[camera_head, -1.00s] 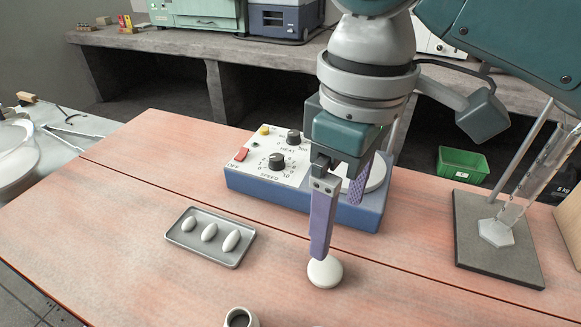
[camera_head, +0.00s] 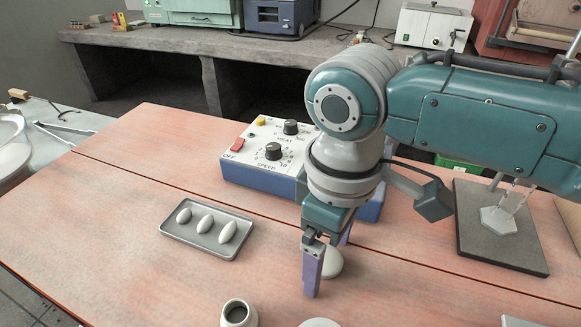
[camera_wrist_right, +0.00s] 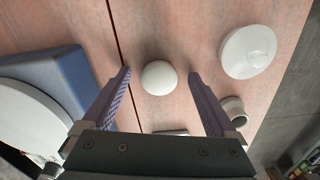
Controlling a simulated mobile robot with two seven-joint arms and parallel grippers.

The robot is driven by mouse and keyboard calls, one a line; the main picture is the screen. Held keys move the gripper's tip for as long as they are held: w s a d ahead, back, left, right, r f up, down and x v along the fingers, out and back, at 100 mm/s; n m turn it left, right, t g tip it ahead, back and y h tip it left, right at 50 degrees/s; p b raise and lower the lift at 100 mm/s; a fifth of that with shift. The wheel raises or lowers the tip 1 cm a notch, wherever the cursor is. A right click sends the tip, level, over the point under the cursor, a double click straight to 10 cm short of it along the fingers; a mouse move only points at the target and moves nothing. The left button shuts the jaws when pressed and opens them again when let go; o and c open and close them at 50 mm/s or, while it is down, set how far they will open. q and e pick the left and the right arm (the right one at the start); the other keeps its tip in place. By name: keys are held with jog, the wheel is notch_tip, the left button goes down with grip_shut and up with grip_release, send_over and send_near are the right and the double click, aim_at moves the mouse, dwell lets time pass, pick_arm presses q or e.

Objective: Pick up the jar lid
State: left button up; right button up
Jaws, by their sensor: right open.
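A small round white piece with a smooth domed top, which I take to be the jar lid (camera_head: 334,264), lies on the pinkish bench. In the head view my right gripper (camera_head: 328,270) points down over it, and a finger hides its left part. In the right wrist view the lid (camera_wrist_right: 158,77) shows whole between the spread purple fingers of the right gripper (camera_wrist_right: 161,72), with a gap on each side. The right gripper is open and empty. The small open jar (camera_head: 237,314) stands nearer the front, and also shows in the wrist view (camera_wrist_right: 235,108). My left gripper is out of view.
A grey tray (camera_head: 243,252) with three white oval pieces lies to the left. A blue hotplate stirrer (camera_head: 262,178) stands behind the gripper. A white disc (camera_head: 319,323) lies at the front edge of view. A stand base (camera_head: 520,252) is at right.

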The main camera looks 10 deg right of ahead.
jog(key=c, duration=1.4)
jog(key=shift+r, duration=0.1)
